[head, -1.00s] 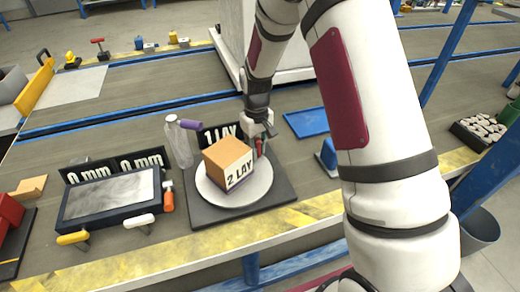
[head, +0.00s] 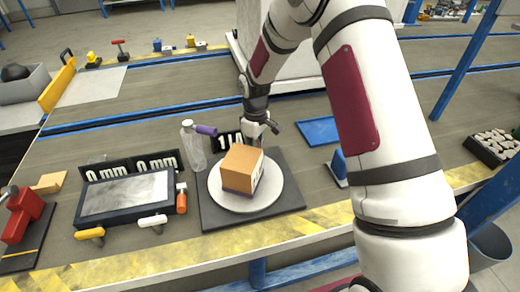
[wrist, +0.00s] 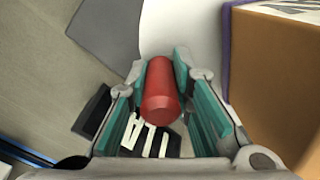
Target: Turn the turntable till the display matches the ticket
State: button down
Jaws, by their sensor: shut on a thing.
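The turntable is a white round disc (head: 228,203) on a dark square base (head: 291,204). An orange-brown box (head: 240,160) with a purple lower edge stands on the disc; its lettered face is turned to the right and is hard to read. The ticket (head: 221,142), a black sign with white characters starting "1 L", stands behind the turntable, partly hidden by my gripper (head: 256,134) and the box. In the wrist view my gripper (wrist: 165,80) has its teal pads on either side of a red upright peg (wrist: 161,92) at the disc's edge, shut on it. The box (wrist: 275,65) is close beside it.
A blue block (head: 337,168) and blue tray (head: 318,130) lie to the right.

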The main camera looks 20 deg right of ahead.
jog(key=shift+w+a+n+p, duration=0.25)
jog(key=shift+a+n, duration=0.35)
jog(key=shift+n, duration=0.15)
jog(key=shift+w+a+n+p, duration=0.2)
jog(key=shift+a+n, duration=0.35)
jog(key=shift+n, duration=0.15)
jog(key=shift+w+a+n+p, duration=0.25)
jog(key=shift+a+n, duration=0.35)
jog(key=shift+n, duration=0.15)
jog(key=shift+a+n+p, duration=0.45)
jog(key=shift+a+n, duration=0.9)
jog(key=shift+n, duration=0.25)
jog(key=shift+a, duration=0.15)
jog(key=c, duration=1.4)
grip_release()
notch_tip(320, 180, up, 12)
